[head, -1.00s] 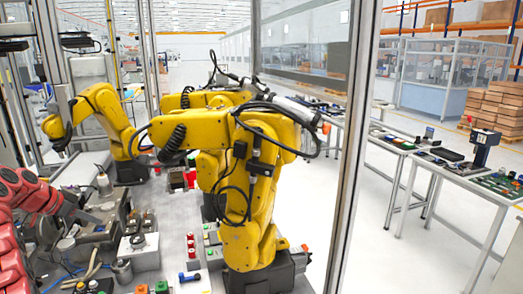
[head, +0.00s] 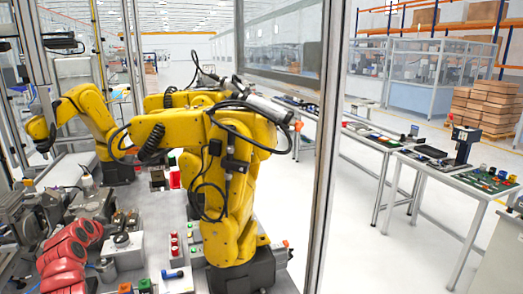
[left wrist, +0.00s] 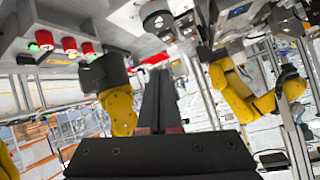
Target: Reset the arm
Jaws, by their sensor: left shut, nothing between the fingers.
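My red left arm (head: 68,255) shows at the lower left of the head view, over the near left part of the machine bench. Grey metal parts crowd around its end there, so its fingers are hard to pick out. In the left wrist view my left gripper (left wrist: 158,78) shows as two dark fingers lying together, shut with nothing between them. That view is upside down, with the bench top along its upper edge. My right gripper does not show.
A big yellow robot arm (head: 222,190) stands on the bench, with another yellow arm (head: 88,112) further left. Red and green buttons (head: 175,245) sit on the bench. A metal post (head: 325,150) stands right of it. White tables (head: 470,205) line the right; the floor between is clear.

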